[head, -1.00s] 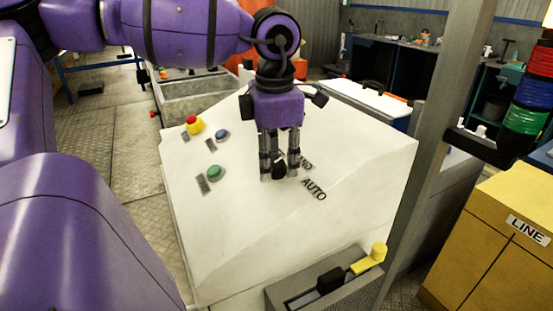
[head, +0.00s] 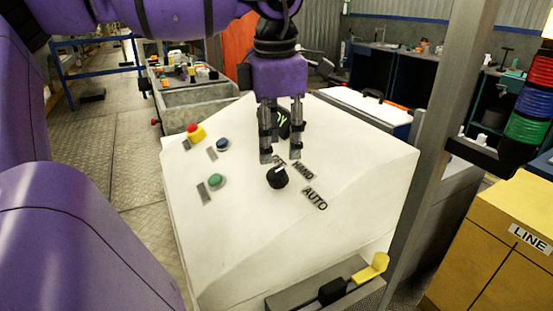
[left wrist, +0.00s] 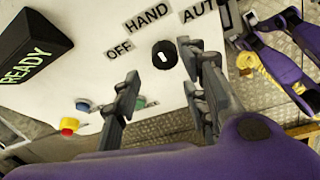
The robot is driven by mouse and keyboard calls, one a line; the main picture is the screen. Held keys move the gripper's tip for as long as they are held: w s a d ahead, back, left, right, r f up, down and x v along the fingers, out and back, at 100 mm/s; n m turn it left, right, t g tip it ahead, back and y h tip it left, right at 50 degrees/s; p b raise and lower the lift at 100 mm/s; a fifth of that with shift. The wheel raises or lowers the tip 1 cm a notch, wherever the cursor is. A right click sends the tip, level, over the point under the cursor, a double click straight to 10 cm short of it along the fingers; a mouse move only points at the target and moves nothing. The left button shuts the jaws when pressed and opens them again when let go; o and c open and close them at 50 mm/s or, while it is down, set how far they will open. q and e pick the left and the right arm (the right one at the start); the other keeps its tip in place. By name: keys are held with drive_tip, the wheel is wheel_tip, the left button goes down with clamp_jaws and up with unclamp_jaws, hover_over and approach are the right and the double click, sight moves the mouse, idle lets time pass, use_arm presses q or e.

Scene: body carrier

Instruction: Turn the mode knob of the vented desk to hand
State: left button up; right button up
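The vented desk (head: 330,215) is a white sloped console in front of me. Its black mode knob (head: 277,177) has a white mark that slants to the upper right in the head view; I cannot tell exactly which label it meets. The labels OFF (head: 279,160), HAND (head: 303,170) and AUTO (head: 315,198) curve around it. The knob also shows fully in the left wrist view (left wrist: 164,54). My left gripper (head: 281,158) is open and empty, its fingers apart, just beyond the knob and clear of it. My right gripper is not in view.
Red-and-yellow (head: 195,133), blue (head: 222,144) and green (head: 215,180) buttons lie left of the knob. A black READY block (left wrist: 33,50) stands behind the gripper. A grey post (head: 436,130) and yellow LINE cabinet (head: 490,245) stand to the right.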

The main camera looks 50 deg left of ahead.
sight(276, 174)
use_arm(q)
drive_tip(key=r, duration=0.5)
drive_tip(key=shift+s+d+r, duration=0.1)
drive_tip(key=shift+s+d, duration=0.05)
drive_tip(key=shift+s, duration=0.1)
idle(0.3)
